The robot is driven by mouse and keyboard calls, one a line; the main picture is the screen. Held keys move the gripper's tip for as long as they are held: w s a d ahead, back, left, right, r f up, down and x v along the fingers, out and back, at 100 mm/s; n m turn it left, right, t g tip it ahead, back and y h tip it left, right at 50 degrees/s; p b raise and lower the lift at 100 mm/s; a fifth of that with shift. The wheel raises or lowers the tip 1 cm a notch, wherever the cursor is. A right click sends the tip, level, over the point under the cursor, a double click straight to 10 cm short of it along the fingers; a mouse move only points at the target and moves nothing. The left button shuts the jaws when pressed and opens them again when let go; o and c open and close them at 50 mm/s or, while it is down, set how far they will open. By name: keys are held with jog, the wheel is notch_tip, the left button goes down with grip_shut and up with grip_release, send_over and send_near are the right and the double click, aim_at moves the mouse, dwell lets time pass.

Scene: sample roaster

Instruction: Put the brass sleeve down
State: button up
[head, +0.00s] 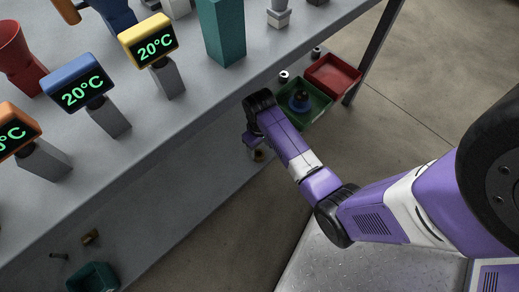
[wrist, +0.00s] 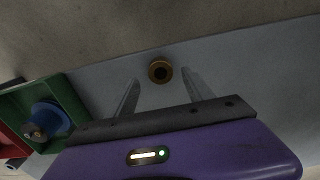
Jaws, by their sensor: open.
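The brass sleeve (wrist: 160,70) shows in the wrist view as a small brass ring with a dark hole, on the grey lower shelf. It is between and slightly beyond the tips of my gripper (wrist: 161,77), with a gap to each finger. My gripper is open and holds nothing.
A green tray (wrist: 72,94) with a blue spool-like part (wrist: 50,120) lies to the left in the wrist view. A red tray (head: 333,75) is beside it. The bench top (head: 180,120) overhangs the shelf. A teal bin (head: 92,277) sits at the shelf's other end.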

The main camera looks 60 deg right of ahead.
notch_tip(320, 180, up, 7)
jog(key=p, duration=0.2)
jog(key=s+a+n+t+h, duration=0.2)
jog(key=s+a+t, duration=0.6)
jog(key=a, duration=0.4)
jog(key=s+a+r+t, duration=0.2)
jog(key=s+r, duration=0.1)
jog(key=r, duration=0.5)
jog(key=s+a+r+t+y, duration=0.1)
jog(key=s+r, duration=0.3)
jog(key=r, duration=0.5)
jog(key=s+a+r+n+t+y, duration=0.1)
jog(key=s+a+r+t, duration=0.2)
jog(key=r, duration=0.6)
jog(key=shift+s+a+r+t, duration=0.25)
jog(key=shift+a+t, duration=0.15)
jog(key=shift+t, duration=0.1)
notch_tip(320, 180, up, 23)
jog(key=p, duration=2.3)
jog(key=shift+r+p, duration=0.15)
jog(key=shift+p, duration=0.15)
